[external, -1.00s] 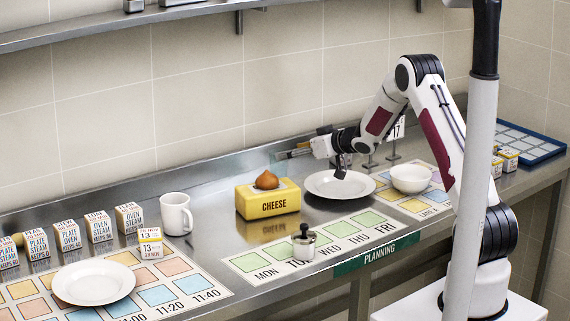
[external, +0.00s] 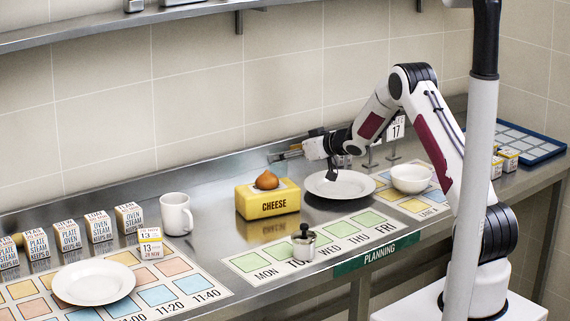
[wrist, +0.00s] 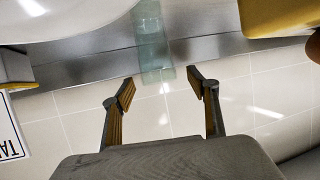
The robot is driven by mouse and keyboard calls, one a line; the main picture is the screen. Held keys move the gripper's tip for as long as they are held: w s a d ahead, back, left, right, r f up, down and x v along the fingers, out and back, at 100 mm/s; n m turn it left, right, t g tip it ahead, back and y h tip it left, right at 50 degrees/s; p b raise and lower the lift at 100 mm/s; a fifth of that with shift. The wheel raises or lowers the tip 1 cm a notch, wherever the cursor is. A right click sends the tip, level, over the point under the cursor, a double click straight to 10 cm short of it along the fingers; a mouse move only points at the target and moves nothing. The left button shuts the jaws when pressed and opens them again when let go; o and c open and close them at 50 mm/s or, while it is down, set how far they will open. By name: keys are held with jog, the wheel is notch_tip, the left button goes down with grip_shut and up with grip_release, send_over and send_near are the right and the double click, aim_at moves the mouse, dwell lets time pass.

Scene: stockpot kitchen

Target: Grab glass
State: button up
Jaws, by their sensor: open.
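The glass (wrist: 152,48) is a clear, pale green tumbler in the wrist view, ahead of my fingertips and roughly centred on the gap between them. It stands between the white plate and the yellow cheese box. My gripper (wrist: 163,85) is open, with one finger on each side of that gap and nothing held. The glass is hard to make out there, being see-through and close to my fingers.
A white plate (external: 322,188) lies just in front of my wrist. The yellow cheese box (external: 267,204) with a brown onion-like item (external: 267,180) on top stands left of it. A white bowl (external: 411,180) is to the right. The tiled wall is close behind.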

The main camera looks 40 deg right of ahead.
jog(key=shift+x, duration=1.85)
jog(key=shift+d, duration=0.15)
jog(key=shift+c, duration=0.3)
jog(key=c, duration=1.3)
